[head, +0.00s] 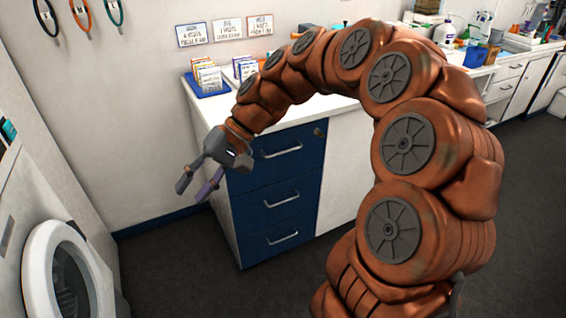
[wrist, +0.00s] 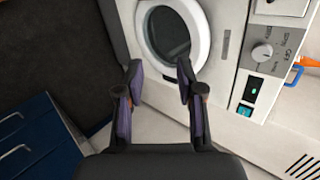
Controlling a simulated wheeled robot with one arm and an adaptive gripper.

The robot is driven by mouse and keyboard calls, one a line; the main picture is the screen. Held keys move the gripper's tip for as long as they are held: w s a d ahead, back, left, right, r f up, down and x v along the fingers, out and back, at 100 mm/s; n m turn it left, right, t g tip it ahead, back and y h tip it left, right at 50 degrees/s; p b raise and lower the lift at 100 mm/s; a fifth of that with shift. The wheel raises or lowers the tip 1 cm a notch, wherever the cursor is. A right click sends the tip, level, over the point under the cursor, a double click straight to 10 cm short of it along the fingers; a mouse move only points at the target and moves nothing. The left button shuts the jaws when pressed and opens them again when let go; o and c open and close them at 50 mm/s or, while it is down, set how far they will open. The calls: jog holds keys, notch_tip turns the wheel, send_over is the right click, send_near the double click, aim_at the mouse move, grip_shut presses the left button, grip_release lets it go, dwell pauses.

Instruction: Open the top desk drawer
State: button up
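The blue desk drawers stand in a stack under the white counter in the head view. The top drawer (head: 297,139) is closed, with a silver bar handle (head: 282,150) and a round lock at its upper right. My gripper (head: 196,190) is to the left of the drawer stack, apart from the handle, pointing down and left. In the wrist view its two fingers (wrist: 160,82) are spread with nothing between them. The blue drawer fronts (wrist: 38,140) show at the lower left of the wrist view, with parts of two handles.
A white washer or dryer (head: 62,270) with a round door stands at the lower left; it is also ahead of the fingers in the wrist view (wrist: 222,60). The counter (head: 335,104) holds card trays and bottles. Dark floor (head: 180,265) is clear before the drawers.

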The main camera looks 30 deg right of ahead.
jog(key=w+d+f+m+t+y+b, duration=0.2)
jog(key=w+d+f+t+y+b, duration=0.15)
jog(key=w+d, duration=0.45)
jog(key=m+t+h+b, duration=0.3)
jog(key=m+t+b, duration=0.5)
jog(key=t, duration=0.1)
send_near(283, 153)
jog(key=w+a, duration=0.1)
jog(key=w, duration=0.1)
jog(key=shift+y, duration=0.25)
jog(key=shift+f+b+x, duration=0.2)
jog(key=shift+b+x, duration=0.1)
jog(key=shift+x, duration=1.7)
jog(key=shift+f+b+x, duration=0.25)
jog(key=shift+x, duration=1.8)
jog(key=shift+d, duration=0.15)
jog(key=shift+c, duration=0.4)
grip_shut()
